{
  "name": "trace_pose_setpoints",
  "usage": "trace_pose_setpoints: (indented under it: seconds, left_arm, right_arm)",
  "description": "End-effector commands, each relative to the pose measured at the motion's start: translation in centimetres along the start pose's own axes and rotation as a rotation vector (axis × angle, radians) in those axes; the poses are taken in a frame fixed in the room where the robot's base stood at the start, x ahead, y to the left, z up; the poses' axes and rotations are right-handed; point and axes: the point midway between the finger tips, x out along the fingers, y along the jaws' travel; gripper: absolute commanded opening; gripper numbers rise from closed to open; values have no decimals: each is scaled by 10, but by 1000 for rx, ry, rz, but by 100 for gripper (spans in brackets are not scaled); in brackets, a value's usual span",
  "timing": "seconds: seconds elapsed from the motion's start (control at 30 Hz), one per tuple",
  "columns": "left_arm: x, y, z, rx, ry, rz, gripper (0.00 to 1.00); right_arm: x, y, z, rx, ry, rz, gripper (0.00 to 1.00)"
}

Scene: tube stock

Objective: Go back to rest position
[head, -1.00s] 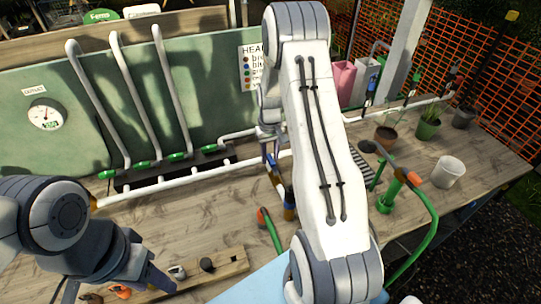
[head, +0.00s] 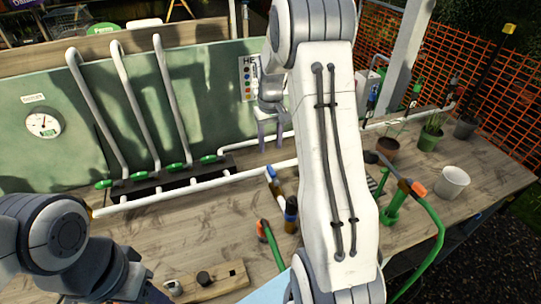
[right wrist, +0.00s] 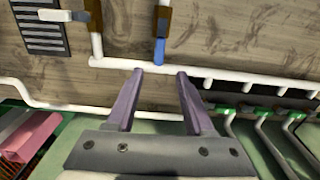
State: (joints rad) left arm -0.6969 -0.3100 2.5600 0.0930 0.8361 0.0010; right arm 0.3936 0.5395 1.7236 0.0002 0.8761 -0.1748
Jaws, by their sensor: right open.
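My right gripper (head: 270,143) hangs over the back of the workbench, in front of the green board, its fingers pointing down. In the right wrist view its two fingers (right wrist: 160,78) are apart with nothing between them. A white pipe and a blue-tipped brown-handled tool (right wrist: 159,50) lie beyond the fingertips, apart from them. My left arm comes in at the bottom left; its gripper (head: 150,294) is only partly seen at the picture's lower edge, and its fingers cannot be made out.
A wooden workbench (head: 190,235) carries white pipes (head: 140,202) with green valves along the green board (head: 90,150). A wooden block (head: 215,280), a green hose (head: 432,245), a white pot (head: 452,183) and plant pots stand around. The bench's middle left is mostly clear.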

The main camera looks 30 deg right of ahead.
Motion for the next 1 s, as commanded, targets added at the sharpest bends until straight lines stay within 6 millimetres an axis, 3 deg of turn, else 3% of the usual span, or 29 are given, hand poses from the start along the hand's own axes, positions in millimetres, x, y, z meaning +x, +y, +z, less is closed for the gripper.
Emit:
trace_pose_setpoints:
  seconds: [0.67,0.77,0.87,1.0]
  left_arm:
    - [1,0,0,0,0,0,50]
    - [1,0,0,0,0,0,50]
    - [1,0,0,0,0,0,50]
    - [1,0,0,0,0,0,50]
  right_arm:
    - [-8,-3,1,-5,-1,-1,52]
    - [-14,-24,6,-41,3,-3,52]
    - [-28,-71,23,-122,10,-10,52]
    - [-52,-155,80,-297,21,-25,52]
